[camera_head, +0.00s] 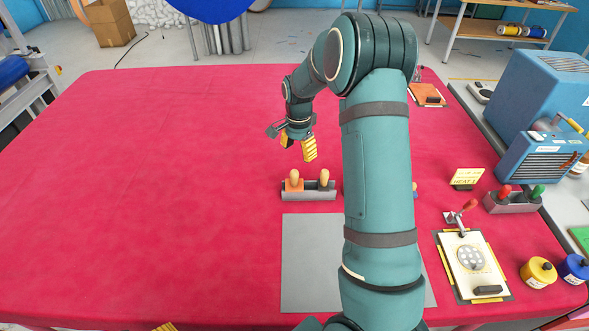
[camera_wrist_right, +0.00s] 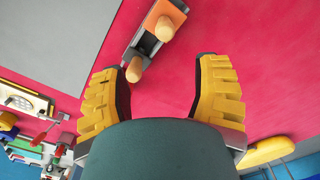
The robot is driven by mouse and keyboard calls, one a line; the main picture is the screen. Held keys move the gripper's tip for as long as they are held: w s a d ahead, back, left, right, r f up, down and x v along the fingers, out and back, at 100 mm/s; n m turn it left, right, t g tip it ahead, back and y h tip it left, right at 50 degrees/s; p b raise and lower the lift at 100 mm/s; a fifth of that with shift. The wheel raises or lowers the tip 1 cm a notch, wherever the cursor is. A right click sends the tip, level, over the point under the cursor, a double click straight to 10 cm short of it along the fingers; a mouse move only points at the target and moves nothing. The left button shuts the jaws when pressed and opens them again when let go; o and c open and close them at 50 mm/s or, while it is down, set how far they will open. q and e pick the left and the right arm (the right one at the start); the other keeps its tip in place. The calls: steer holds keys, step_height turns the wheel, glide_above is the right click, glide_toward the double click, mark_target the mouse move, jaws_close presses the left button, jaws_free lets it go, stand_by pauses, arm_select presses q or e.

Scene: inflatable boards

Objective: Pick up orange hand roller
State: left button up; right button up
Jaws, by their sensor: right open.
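The orange hand roller (camera_head: 294,185) has an orange body and a rounded wooden handle. It sits at the left end of a grey holder (camera_head: 309,196), beside a dark roller (camera_head: 324,182) with a similar handle. In the wrist view the orange roller (camera_wrist_right: 172,14) is at the top, beyond the fingertips. My right gripper (camera_head: 298,146) hangs above and behind the holder, its yellow ridged fingers (camera_wrist_right: 160,85) apart and empty. A yellow ridged tip, apparently of my left gripper (camera_head: 165,327), just shows at the bottom edge; its opening is hidden.
A grey mat (camera_head: 310,260) lies in front of the holder, partly hidden by my right arm. At the right are a clipboard (camera_head: 458,275), a holder with red and green handles (camera_head: 512,204), a yellow jar (camera_head: 538,272) and blue machines (camera_head: 545,95). The left of the red table (camera_head: 150,190) is clear.

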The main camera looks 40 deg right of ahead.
mark_target(294, 181)
steer(key=shift+w+d, duration=0.15)
steer(key=shift+w, duration=0.05)
steer(key=shift+f, duration=0.25)
step_height(294, 181, down, 8)
steer(key=shift+r+b, duration=0.15)
steer(key=shift+b, duration=0.15)
steer(key=shift+w+a+f, duration=0.1)
steer(key=shift+a+f, duration=0.1)
steer(key=shift+f, duration=0.75)
steer(key=shift+w+a+f, duration=0.1)
steer(key=shift+a+f, duration=0.05)
steer(key=shift+f, duration=0.75)
steer(key=shift+a+f, duration=0.2)
steer(key=shift+f, duration=0.75)
steer(key=shift+r, duration=0.1)
jaws_close()
